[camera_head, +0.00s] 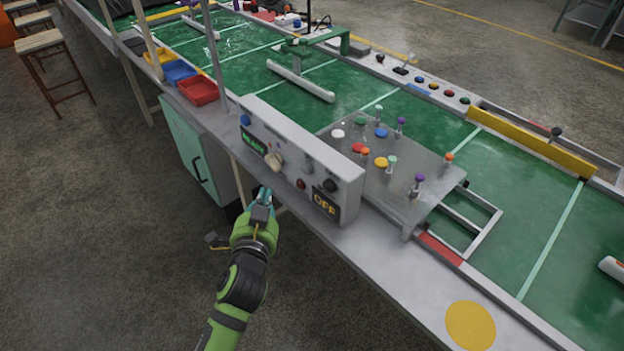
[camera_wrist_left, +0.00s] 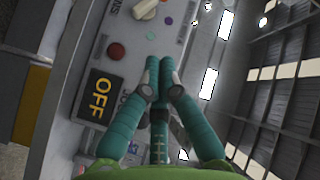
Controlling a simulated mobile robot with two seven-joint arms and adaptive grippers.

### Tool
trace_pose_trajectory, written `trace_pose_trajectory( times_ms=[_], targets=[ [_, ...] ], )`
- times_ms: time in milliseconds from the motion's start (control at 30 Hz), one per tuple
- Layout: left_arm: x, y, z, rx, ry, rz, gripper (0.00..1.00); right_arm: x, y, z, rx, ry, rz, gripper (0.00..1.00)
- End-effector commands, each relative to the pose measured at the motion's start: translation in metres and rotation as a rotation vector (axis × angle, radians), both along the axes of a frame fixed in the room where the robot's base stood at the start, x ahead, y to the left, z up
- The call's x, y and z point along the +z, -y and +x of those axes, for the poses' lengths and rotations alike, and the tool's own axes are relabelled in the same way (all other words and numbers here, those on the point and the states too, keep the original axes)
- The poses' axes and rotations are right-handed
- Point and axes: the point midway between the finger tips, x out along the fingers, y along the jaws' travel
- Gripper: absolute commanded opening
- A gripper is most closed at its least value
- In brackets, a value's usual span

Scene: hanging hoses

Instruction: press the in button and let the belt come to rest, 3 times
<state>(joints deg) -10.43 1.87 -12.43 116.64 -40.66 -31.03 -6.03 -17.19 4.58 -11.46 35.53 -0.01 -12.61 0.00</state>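A grey control box (camera_head: 300,150) stands on the near edge of the line. Its face has a green READY display (camera_head: 254,142), a yellow OFF display (camera_head: 326,204), a beige knob (camera_head: 274,162), a small red button (camera_head: 301,184) and a blue button (camera_head: 245,120). I cannot read which control is the in button. The green belt (camera_head: 235,65) with pale cross stripes runs behind the box. My left gripper (camera_head: 264,193) is in front of and below the box face, apart from it. In the left wrist view its teal fingertips (camera_wrist_left: 160,62) are together and empty, with the red button (camera_wrist_left: 116,51) beside them.
A grey plate (camera_head: 400,185) with coloured pegs and discs lies behind the box. Red (camera_head: 198,90), blue (camera_head: 180,72) and yellow bins stand on the left. More buttons line the far rail. The near floor is open.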

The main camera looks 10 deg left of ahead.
Motion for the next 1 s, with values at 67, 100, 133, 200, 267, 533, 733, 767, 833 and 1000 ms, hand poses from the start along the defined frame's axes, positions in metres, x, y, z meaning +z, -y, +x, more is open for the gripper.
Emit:
trace_pose_trajectory(
  times_ms=[67,100,133,200,267,533,733,767,833,1000],
  targets=[
    [0.002,-0.005,-0.007,0.013,0.006,-0.083,0.00,0.007,0.000,0.000,0.000,0.000,0.000,0.51],
    [0.001,-0.007,-0.009,0.019,0.010,-0.111,0.00,0.008,0.000,0.000,0.000,0.000,0.000,0.51],
    [0.001,-0.008,-0.010,0.021,0.012,-0.125,0.00,0.008,0.000,0.000,0.000,0.000,0.000,0.51],
    [0.000,-0.008,-0.011,0.023,0.014,-0.142,0.00,0.007,0.000,0.000,0.000,0.000,0.000,0.51],
    [0.000,-0.008,-0.011,0.022,0.015,-0.143,0.00,0.007,0.000,0.000,0.000,0.000,0.000,0.51],
    [-0.001,-0.007,-0.009,0.021,0.015,-0.139,0.00,0.005,0.000,0.000,0.000,0.000,0.000,0.51],
    [-0.001,0.005,0.006,0.020,0.018,-0.138,0.00,-0.002,0.000,0.000,0.000,0.000,0.000,0.51],
    [-0.002,0.007,0.009,0.020,0.016,-0.140,0.00,-0.003,0.000,0.000,0.000,0.000,0.000,0.51],
    [-0.002,0.014,0.018,0.019,0.017,-0.140,0.00,-0.007,0.000,0.000,0.000,0.000,0.000,0.51],
    [-0.002,0.029,0.037,0.019,0.018,-0.139,0.00,-0.016,0.000,0.000,0.000,0.000,0.000,0.51]
  ],
)
